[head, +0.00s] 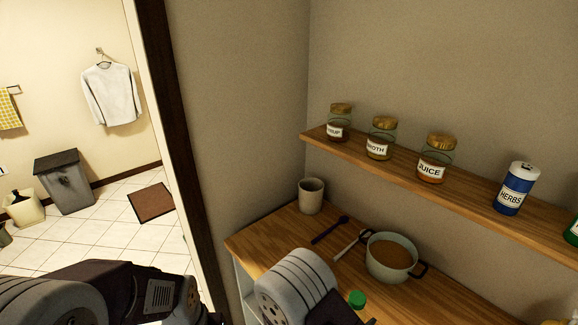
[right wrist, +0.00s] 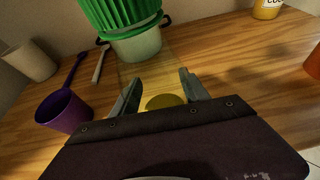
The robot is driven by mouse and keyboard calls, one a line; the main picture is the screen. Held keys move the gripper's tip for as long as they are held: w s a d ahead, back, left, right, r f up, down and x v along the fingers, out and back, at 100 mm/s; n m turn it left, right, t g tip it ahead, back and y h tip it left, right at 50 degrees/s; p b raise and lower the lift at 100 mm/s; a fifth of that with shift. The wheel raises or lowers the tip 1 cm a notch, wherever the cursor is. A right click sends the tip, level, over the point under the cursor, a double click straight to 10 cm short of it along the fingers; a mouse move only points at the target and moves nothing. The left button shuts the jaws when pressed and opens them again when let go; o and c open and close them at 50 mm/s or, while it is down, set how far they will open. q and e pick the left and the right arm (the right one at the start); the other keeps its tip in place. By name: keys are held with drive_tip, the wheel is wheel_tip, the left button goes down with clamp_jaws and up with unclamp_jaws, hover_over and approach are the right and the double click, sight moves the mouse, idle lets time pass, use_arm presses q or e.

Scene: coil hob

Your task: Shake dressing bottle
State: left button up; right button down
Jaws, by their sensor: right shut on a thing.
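The dressing bottle shows in the right wrist view as a clear body with a ribbed green cap (right wrist: 118,12) and yellow contents (right wrist: 163,102). My right gripper (right wrist: 158,88) is shut on its body, one finger on each side. In the head view only the green cap (head: 357,299) shows at the bottom edge, beside my right arm; the rest of the bottle is hidden or out of frame. My left arm enters at the lower left, but its gripper is not in view.
A pot (head: 391,257) with brown contents, utensils (head: 330,230) and a beige cup (head: 311,195) stand on the wooden counter (head: 275,240). A purple cup (right wrist: 63,112) stands nearby. A wall shelf (head: 400,168) above holds jars and a blue HERBS container (head: 513,188).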

drive_tip(key=s+d, duration=0.1)
drive_tip(key=s+d+b, duration=0.1)
drive_tip(key=s, duration=0.1)
drive_tip(key=shift+s+d, duration=0.2)
drive_tip(key=shift+d, duration=0.15)
drive_tip(key=shift+s+d, duration=0.15)
drive_tip(key=w+a, duration=0.1)
drive_tip(key=w, duration=0.1)
drive_tip(key=w+a, duration=0.1)
drive_tip(key=a, duration=0.1)
drive_tip(key=shift+w+r+p, duration=0.1)
drive_tip(key=shift+w+p, duration=0.25)
drive_tip(key=s+d+b, duration=0.1)
drive_tip(key=s+d, duration=0.2)
drive_tip(key=shift+s, duration=0.4)
drive_tip(key=w+a, duration=0.1)
drive_tip(key=w, duration=0.1)
drive_tip(key=w+a, duration=0.2)
drive_tip(key=shift+p, duration=0.35)
drive_tip(key=shift+s, duration=0.1)
drive_tip(key=shift+d, duration=0.1)
